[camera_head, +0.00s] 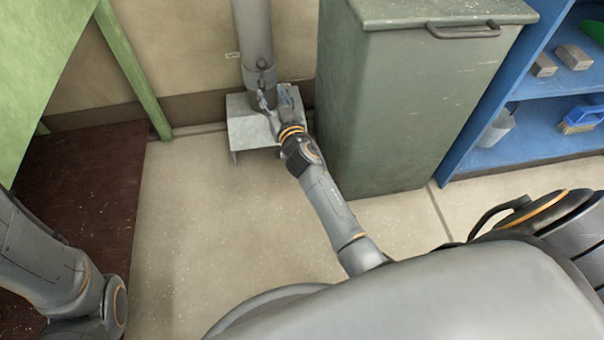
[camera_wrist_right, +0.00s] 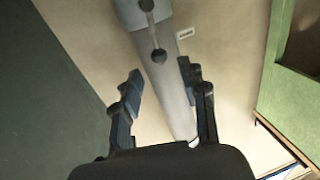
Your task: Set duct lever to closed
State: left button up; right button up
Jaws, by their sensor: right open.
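The grey duct (camera_head: 252,28) runs down the wall at the top centre of the head view. It also crosses the right wrist view (camera_wrist_right: 172,90) from the top to the lower middle. A small dark lever with rounded knobs (camera_wrist_right: 152,30) lies along the duct at the top of the wrist view. Its exact setting cannot be told. My right gripper (camera_head: 275,98) is at the lower part of the duct and partly hides it. In the wrist view its fingers (camera_wrist_right: 161,72) are apart, with the duct showing between them and nothing gripped. My left gripper is out of view.
A light grey metal stand (camera_head: 243,130) is below the duct, by the right gripper. A green-grey cabinet (camera_head: 400,110) stands close on the right, then a blue shelf (camera_head: 490,110). A green table (camera_head: 125,70) is at left. The floor (camera_head: 200,230) in front is clear.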

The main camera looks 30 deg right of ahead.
jog(key=s+a+f+n+g+p, duration=0.1)
jog(key=s+f+g+p, duration=0.3)
jog(key=s+p, duration=0.6)
jog(key=s+a+f+n+g+y+p, duration=0.1)
jog(key=s+f+g+p, duration=0.3)
jog(key=s+p, duration=0.7)
jog(key=p, duration=0.5)
jog(key=shift+s+a+g+y, duration=0.15)
jog(key=shift+s+g+y, duration=0.15)
